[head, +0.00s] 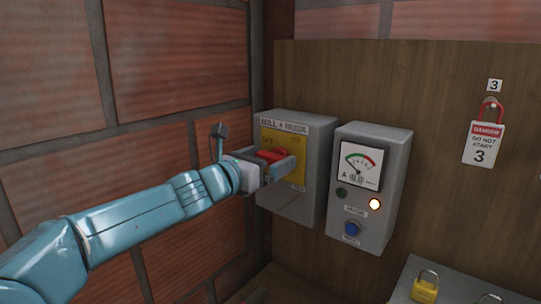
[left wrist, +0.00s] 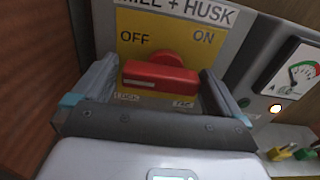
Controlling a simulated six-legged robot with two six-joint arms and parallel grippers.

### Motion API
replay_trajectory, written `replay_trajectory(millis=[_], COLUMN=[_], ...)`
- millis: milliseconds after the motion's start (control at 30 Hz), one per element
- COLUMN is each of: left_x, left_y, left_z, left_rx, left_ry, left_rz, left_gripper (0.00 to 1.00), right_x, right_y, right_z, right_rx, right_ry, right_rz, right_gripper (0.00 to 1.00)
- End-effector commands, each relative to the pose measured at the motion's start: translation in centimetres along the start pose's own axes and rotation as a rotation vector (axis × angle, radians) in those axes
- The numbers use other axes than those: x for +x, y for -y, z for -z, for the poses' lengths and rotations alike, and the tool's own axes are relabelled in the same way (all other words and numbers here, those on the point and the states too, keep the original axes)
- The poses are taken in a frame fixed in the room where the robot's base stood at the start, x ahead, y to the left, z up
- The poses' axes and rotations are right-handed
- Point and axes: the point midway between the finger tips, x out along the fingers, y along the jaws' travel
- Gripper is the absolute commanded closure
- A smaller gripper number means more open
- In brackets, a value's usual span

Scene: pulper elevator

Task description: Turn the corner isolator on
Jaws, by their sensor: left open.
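The corner isolator (head: 296,130) is a grey box on the wooden board, labelled MILL + HUSK, with a yellow plate (left wrist: 203,58) marked OFF at left and ON at right. Its red handle (head: 271,155) also shows in the left wrist view (left wrist: 160,76), where its bar lies nearly level across the plate below the two words. My left gripper (head: 277,168) is open, with one finger on each side of the red handle. In the left wrist view there are gaps between handle and fingers; contact is not visible. My right gripper is not in view.
Right of the isolator is a grey meter box (head: 398,165) with a dial, a lit lamp (head: 375,204), a dark green lamp and a blue button (head: 352,228). A danger tag (head: 485,145) hangs farther right. A yellow padlock (head: 425,290) sits at lower right. A brick wall (head: 180,60) closes the left.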

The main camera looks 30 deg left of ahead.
Motion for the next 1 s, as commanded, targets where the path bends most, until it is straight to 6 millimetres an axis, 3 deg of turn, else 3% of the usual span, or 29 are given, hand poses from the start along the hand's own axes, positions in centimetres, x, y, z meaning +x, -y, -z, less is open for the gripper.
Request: replay_trajectory(millis=[133,400,533,1000], left_x=[1.17,1.34,1.33,1.33], left_y=[0.10,0.06,0.04,0.14], left_z=[-0.01,0.01,0.02,0.19], left_rx=[0.001,0.001,0.001,0.084], left_ry=[0.000,0.001,0.000,0.001], left_rz=[0.002,0.001,0.000,0.002], left_gripper=[0.00,0.00,0.36,0.36], right_x=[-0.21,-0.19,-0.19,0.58], right_y=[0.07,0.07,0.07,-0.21], right_z=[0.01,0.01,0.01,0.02], right_rx=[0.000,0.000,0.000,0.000], right_ry=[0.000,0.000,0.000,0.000], right_rz=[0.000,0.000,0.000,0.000], right_gripper=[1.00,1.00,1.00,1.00])
